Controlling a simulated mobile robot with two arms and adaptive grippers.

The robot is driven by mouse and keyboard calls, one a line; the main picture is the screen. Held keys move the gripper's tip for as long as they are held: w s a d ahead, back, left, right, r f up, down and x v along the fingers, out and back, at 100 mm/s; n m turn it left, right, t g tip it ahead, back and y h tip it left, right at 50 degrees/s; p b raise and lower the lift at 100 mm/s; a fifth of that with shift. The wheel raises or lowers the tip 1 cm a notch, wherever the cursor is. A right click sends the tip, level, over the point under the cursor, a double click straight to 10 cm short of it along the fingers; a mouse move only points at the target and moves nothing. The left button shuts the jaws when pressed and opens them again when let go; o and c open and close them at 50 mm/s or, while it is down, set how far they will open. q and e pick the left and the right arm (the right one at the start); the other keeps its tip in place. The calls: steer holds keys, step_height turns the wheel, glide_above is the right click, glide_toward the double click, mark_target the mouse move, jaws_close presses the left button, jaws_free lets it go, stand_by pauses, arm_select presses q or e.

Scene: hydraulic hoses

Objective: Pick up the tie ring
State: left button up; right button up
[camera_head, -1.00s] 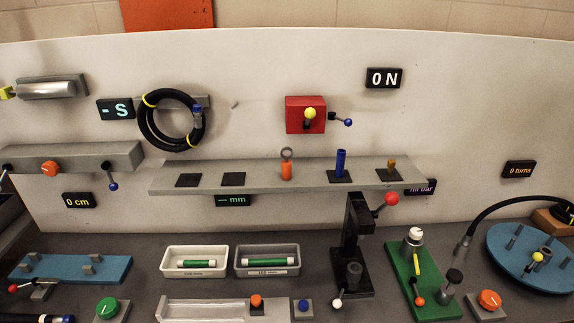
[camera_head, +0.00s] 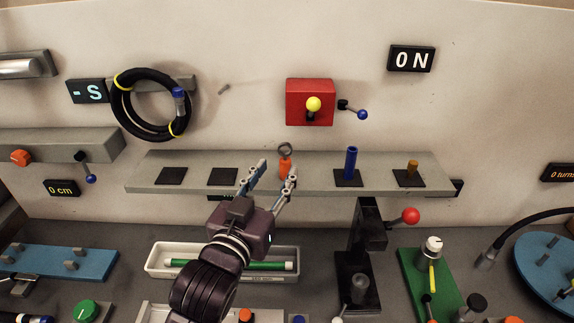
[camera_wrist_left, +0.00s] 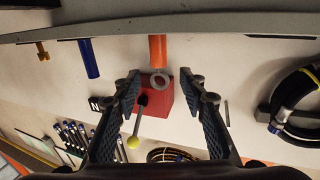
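The tie ring, an orange piece (camera_head: 285,168) with a grey ring (camera_head: 285,149) on top, stands upright on the grey shelf. My left gripper (camera_head: 277,169) is open in front of it, its fingertips near the orange part in the head view. In the left wrist view, which is upside down, the orange piece (camera_wrist_left: 157,48) and its ring (camera_wrist_left: 161,80) show between the two open fingers (camera_wrist_left: 162,88). The fingers show no contact with it. My right gripper is not in view.
The shelf (camera_head: 318,178) also carries a blue cylinder (camera_head: 351,163) and a small brown peg (camera_head: 412,167) to the right. A red box (camera_head: 298,88) with a yellow-knobbed lever is on the wall above. A black press (camera_head: 368,230) stands below right. A coiled black hose (camera_head: 120,110) hangs at left.

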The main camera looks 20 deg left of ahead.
mark_target(284, 158)
arm_select(q)
steer(key=shift+w, duration=0.4)
steer(key=shift+w+r+p, duration=0.1)
steer(key=shift+w+p, duration=0.2)
steer(key=shift+w, duration=0.2)
steer(key=w+p, duration=0.1)
steer(key=w, duration=0.2)
steer(key=shift+w+d+p, duration=0.15)
steer(key=shift+w+p, duration=0.1)
steer(key=shift+p, duration=0.05)
steer(key=shift+w, duration=0.5)
steer(key=c, duration=0.8)
jaws_close()
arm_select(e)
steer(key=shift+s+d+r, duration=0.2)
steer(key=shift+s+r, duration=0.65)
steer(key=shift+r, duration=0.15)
